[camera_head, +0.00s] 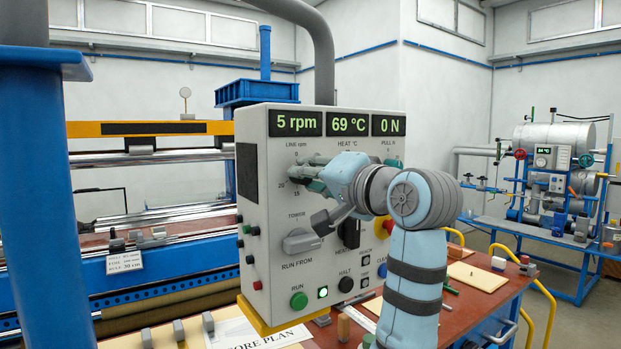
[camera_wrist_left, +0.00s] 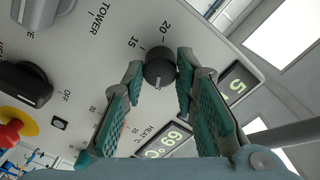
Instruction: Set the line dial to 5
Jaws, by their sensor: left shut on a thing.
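The line dial (camera_wrist_left: 159,67) is a small round dark knob on the panel, below the LINE rpm label. In the left wrist view it sits between the two teal fingers of my left gripper (camera_wrist_left: 160,62), which is shut on it. Its pale pointer mark faces down in that view, away from the printed 15 and 20. In the head view my left gripper (camera_head: 305,173) is at the panel face and hides the dial. The line display (camera_head: 295,123) reads 5 rpm. My right gripper is not in view.
The control box (camera_head: 262,250) also carries the grey TOWER knob (camera_head: 301,241), a green RUN button (camera_head: 299,300), a black HALT button (camera_head: 346,284) and a heat display (camera_head: 347,124) at 69 °C. A black knob (camera_wrist_left: 25,84) and red-yellow button (camera_wrist_left: 12,127) are nearby.

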